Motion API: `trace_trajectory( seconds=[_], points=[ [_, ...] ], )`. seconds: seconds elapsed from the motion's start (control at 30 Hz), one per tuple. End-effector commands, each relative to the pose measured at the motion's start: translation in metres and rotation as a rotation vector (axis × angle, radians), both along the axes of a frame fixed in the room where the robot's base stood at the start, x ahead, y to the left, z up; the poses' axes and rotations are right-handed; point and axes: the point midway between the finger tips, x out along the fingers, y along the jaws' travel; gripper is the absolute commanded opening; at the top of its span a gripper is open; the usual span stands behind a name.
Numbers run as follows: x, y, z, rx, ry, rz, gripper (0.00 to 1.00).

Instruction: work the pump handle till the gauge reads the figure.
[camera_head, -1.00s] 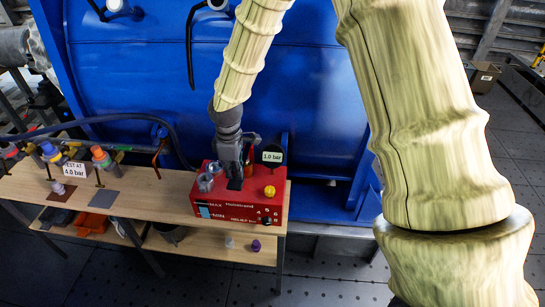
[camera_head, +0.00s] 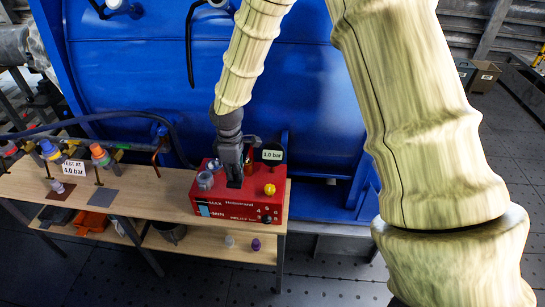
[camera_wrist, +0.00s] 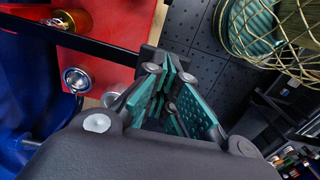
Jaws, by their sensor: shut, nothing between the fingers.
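The red pump box (camera_head: 240,212) stands at the right end of the wooden bench, with MAX and MIN marks on its front. The gauge display (camera_head: 272,155) behind it reads 1.0 bar. A white sign (camera_head: 73,169) on the bench says TEST AT 4.0 bar. My gripper (camera_head: 234,178) points down over the pump's top. In the wrist view my gripper (camera_wrist: 178,112) has its teal-padded fingers shut and empty. A black bar (camera_wrist: 75,40), perhaps the pump handle, crosses the red top (camera_wrist: 105,65) beside the fingers; whether they touch is unclear.
A yellow knob (camera_head: 269,189) and a grey cap (camera_head: 205,181) are on the pump top. Valves with coloured handles (camera_head: 101,156) stand along the bench's left part. The big blue tank (camera_head: 130,75) rises close behind. Open floor (camera_head: 335,270) lies right of the bench.

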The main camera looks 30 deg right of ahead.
Motion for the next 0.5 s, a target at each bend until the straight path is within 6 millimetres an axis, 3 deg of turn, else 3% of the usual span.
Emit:
trace_trajectory(
  seconds=[0.5],
  points=[
    [0.004, -0.003, -0.045, -0.001, 0.001, 0.0, 0.0]
  ],
)
